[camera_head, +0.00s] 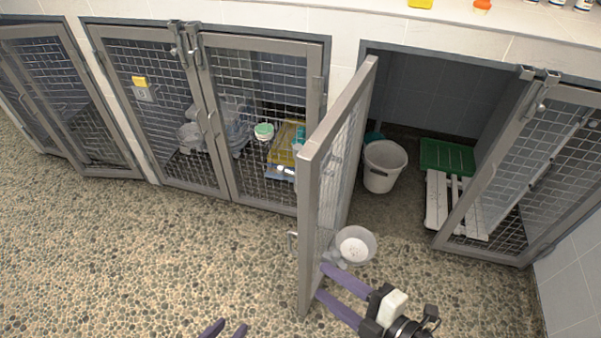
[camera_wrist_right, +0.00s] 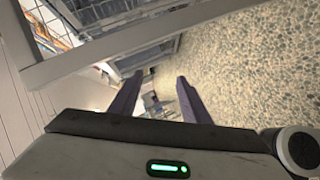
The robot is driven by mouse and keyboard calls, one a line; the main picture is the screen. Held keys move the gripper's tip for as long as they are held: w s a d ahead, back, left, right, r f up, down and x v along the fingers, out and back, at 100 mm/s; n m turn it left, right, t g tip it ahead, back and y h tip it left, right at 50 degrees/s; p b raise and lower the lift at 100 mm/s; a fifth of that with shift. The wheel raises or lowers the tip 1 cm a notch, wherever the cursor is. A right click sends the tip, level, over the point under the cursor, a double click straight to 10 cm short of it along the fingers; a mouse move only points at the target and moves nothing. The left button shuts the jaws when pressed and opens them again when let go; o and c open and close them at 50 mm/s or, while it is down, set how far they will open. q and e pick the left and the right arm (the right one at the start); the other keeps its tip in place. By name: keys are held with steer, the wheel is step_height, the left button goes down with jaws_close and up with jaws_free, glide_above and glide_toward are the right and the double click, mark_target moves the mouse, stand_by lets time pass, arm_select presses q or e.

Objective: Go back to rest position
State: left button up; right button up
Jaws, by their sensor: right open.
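My right gripper (camera_head: 321,281) is open and empty, low in the head view, with its purple fingertips close to the lower part of the swung-open mesh kennel door (camera_head: 308,230). I cannot tell whether they touch it. In the right wrist view the fingers of this gripper (camera_wrist_right: 157,78) are spread apart with nothing between them. My left gripper (camera_head: 226,329) shows only as two purple fingertips at the bottom edge. They are apart with nothing seen between them, and the rest of that arm is out of view.
A bowl (camera_head: 368,243) stands on the pebbled floor (camera_head: 150,260) beside the open door. The open kennel holds a white bucket (camera_head: 384,166), a green tray (camera_head: 447,156) and white slats (camera_head: 437,201). Closed mesh doors (camera_head: 155,110) stand to the left. Floor at lower left is clear.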

steer(key=d+f+m+t+h, duration=0.1)
steer(key=d+f+m+h, duration=0.15)
steer(key=d+m, duration=0.3)
steer(key=d+f+m+h, duration=0.1)
steer(key=d+m+h, duration=0.3)
steer(key=d, duration=0.3)
steer(key=s+d+f+m+g+h, duration=0.2)
steer(key=s+d+f+m+g, duration=0.25)
steer(key=s+d, duration=0.35)
arm_select(q)
steer(key=shift+a+r+p, duration=0.25)
steer(key=shift+r+p, duration=0.65)
steer(key=shift+p, duration=0.6)
arm_select(e)
steer(key=a+r+m+t, duration=0.1)
steer(key=a+m, duration=0.4)
steer(key=a, duration=0.6)
steer(key=shift+w+r+m+t+y, duration=0.3)
steer(key=shift+w+r+t+y, duration=0.05)
steer(key=shift+r, duration=0.45)
arm_select(q)
steer(key=shift+s, duration=0.15)
steer(key=shift+r, duration=0.1)
